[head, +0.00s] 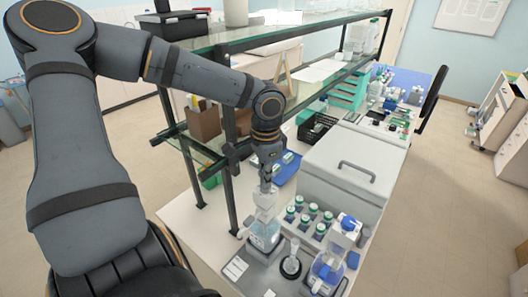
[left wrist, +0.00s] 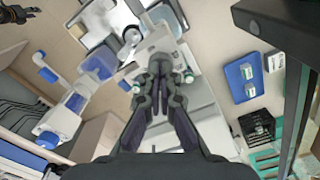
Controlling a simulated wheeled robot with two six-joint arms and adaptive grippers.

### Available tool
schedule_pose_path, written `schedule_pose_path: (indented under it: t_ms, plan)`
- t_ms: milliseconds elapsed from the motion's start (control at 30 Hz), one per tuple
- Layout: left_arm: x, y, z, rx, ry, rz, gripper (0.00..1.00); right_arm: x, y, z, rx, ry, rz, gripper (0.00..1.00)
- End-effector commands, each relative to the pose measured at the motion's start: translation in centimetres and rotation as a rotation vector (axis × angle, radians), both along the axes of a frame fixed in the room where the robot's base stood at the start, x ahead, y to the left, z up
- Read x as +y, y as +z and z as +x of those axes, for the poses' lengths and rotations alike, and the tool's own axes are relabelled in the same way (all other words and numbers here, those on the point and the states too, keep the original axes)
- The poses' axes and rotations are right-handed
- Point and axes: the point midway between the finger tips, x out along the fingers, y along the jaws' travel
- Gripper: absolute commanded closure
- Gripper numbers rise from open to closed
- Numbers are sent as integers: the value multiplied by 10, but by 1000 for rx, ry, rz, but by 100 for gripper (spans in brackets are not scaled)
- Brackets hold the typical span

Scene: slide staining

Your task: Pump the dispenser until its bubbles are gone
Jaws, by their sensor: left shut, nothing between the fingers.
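A bottle-top dispenser with a white head (head: 266,200) and a bottle of pale blue liquid (head: 265,234) stands at the near left of the bench. My left gripper (head: 266,184) is shut and empty, pointing down just above the white head. In the left wrist view my shut fingers (left wrist: 161,70) overlap the white head (left wrist: 157,43), with the blue liquid bottle (left wrist: 170,14) beyond. I cannot tell whether they touch. Bubbles are too small to make out. A second dispenser with a blue knob (head: 347,222) stands to the right.
A small glass funnel-like vessel (head: 291,265) stands between the dispensers. Several green-capped bottles (head: 312,210) stand behind it, before a grey box with a handle (head: 347,175). A glass shelf rack (head: 230,185) rises close to my left arm. A blue tray (head: 285,172) lies behind.

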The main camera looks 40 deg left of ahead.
Motion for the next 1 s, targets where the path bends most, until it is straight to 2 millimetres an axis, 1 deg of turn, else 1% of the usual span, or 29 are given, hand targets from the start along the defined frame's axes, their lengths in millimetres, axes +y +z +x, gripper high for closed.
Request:
schedule_pose_path:
  t_ms: [33, 167, 1000]
  plan:
    - [-1, -5, -1, 5, 0, -3, 100, 0, -2, 0, 0, 0, 0, 60]
    - [-1, -9, -1, 5, 0, -3, 100, 0, -4, 0, 0, 0, 0, 60]
    - [0, -9, -1, 4, 1, -2, 100, 0, 4, 0, -1, 0, 0, 60]
